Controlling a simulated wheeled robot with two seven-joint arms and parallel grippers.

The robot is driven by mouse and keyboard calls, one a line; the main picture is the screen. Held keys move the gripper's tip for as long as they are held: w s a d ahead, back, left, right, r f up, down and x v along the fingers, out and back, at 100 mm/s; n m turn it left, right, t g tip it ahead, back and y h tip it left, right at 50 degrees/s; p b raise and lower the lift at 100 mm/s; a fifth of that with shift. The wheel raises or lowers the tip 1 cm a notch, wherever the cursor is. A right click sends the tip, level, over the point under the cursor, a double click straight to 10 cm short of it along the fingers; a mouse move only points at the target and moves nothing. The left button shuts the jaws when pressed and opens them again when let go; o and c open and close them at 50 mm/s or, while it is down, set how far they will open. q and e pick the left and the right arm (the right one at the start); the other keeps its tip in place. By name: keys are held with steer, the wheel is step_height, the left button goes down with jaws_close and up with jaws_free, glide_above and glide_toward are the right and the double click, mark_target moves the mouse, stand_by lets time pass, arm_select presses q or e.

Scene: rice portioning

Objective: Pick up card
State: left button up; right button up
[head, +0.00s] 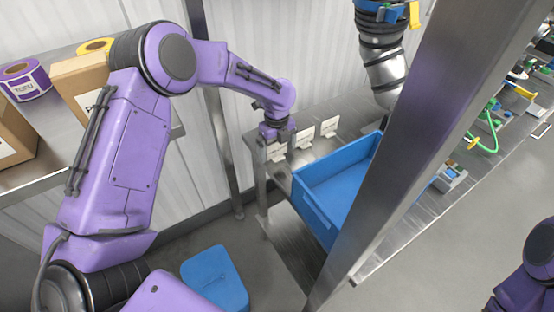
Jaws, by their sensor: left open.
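Three small pale cards stand in a row on the metal table by the wall: a left card (277,153), a middle card (304,138) and a right card (329,127). My left gripper (276,141) is open, pointing down right at the left card. Its fingers overlap the top of that card in the head view, and I cannot tell whether they touch it. Print on the cards is too small to read. My right gripper is out of view; only part of my right arm shows at the lower right.
A blue bin (318,213) sits right of the cards, partly hidden by a thick diagonal metal post (425,130). A shelf at left holds cardboard boxes (78,80) and a purple TOFU roll (24,80). A blue object (214,278) is low down, below the table. Cluttered benches lie at right.

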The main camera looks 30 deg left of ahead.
arm_select(q)
steer(key=shift+r, duration=0.1)
steer(key=c, duration=0.9)
steer(key=shift+c, duration=0.2)
